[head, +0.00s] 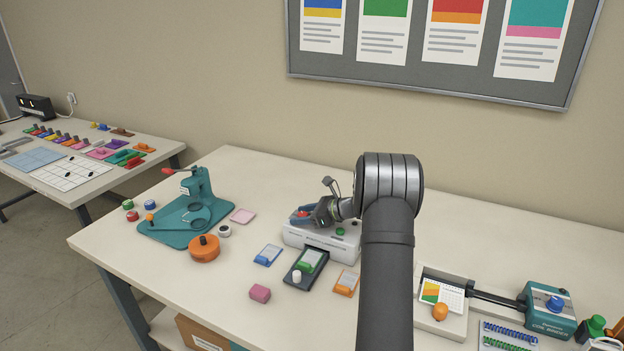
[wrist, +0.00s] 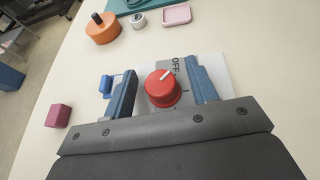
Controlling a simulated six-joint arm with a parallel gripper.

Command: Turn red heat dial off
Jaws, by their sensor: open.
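The red heat dial (wrist: 163,89) is on top of the white laminator (head: 310,237). A white pointer line on the dial points up and to the right in the wrist view, near the printed OFF mark (wrist: 177,66). My gripper (wrist: 163,86) is open, with one blue-padded finger on each side of the dial. A gap shows between the dial and each finger. In the head view the dial (head: 302,214) is partly hidden by my gripper.
A teal press (head: 193,205) and an orange round pot (head: 204,249) stand left of the laminator. My arm hides table space to the right.

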